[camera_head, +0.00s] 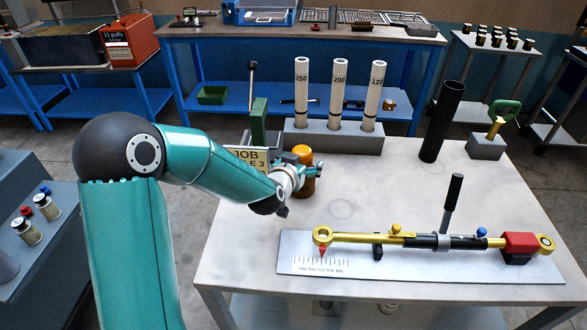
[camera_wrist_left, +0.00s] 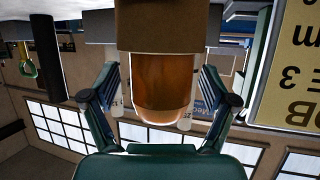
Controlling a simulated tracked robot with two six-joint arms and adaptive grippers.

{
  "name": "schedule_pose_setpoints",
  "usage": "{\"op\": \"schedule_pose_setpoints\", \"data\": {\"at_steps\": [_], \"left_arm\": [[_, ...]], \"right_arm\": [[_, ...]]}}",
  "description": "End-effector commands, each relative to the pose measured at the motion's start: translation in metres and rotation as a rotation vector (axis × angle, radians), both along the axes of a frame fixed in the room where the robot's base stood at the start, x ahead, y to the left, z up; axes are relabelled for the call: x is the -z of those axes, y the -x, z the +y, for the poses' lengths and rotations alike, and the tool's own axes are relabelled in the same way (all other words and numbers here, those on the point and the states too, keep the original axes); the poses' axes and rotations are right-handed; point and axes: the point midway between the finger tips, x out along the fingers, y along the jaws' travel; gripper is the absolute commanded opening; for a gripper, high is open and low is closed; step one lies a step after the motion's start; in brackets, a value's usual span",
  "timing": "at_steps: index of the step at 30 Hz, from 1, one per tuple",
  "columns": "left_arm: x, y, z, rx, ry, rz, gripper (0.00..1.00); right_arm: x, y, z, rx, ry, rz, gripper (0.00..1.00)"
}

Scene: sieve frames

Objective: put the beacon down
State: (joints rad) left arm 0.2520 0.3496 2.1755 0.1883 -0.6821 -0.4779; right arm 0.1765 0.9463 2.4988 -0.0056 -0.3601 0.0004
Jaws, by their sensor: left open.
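The beacon is an amber dome (camera_head: 303,153) on a brown base, at the back left of the pale table (camera_head: 400,185) in the head view. It appears to stand upright on the table. My left gripper (camera_head: 314,171) is at the beacon, with its fingers open. In the left wrist view, which looks upside down, the amber dome (camera_wrist_left: 163,88) hangs between the two spread fingers (camera_wrist_left: 158,72), with a gap on each side. The brown base (camera_wrist_left: 166,30) is beyond the fingertips. My right gripper is not in view.
A job card (camera_head: 250,158) stands close beside the beacon, partly behind my left arm. White numbered tubes (camera_head: 339,95) stand in a grey block behind. A black cylinder (camera_head: 442,122) is at the back right. A gauge board (camera_head: 425,262) lies in front. The table between is clear.

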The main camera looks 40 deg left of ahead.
Motion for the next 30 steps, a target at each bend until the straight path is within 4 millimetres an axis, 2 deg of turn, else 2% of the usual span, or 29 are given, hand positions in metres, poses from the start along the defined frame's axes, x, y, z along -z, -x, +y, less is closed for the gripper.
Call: {"op": "schedule_pose_setpoints", "data": {"at_steps": [5, 12, 18, 24, 30], "left_arm": [[-0.009, 0.023, -0.006, 0.000, 0.000, -0.003, 0.85], [-0.028, 0.066, -0.017, 0.000, -0.001, -0.003, 0.85], [-0.040, 0.093, -0.024, -0.002, -0.001, -0.003, 0.85], [-0.043, 0.103, -0.027, -0.001, -0.001, 0.000, 0.85], [-0.043, 0.104, -0.027, -0.001, -0.001, 0.001, 0.85]], "right_arm": [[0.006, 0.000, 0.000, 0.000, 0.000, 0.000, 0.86], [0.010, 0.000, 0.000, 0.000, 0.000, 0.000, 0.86], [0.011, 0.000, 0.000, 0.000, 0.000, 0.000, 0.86], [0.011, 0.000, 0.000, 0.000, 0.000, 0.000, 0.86], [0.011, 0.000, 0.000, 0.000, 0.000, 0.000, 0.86]]}}
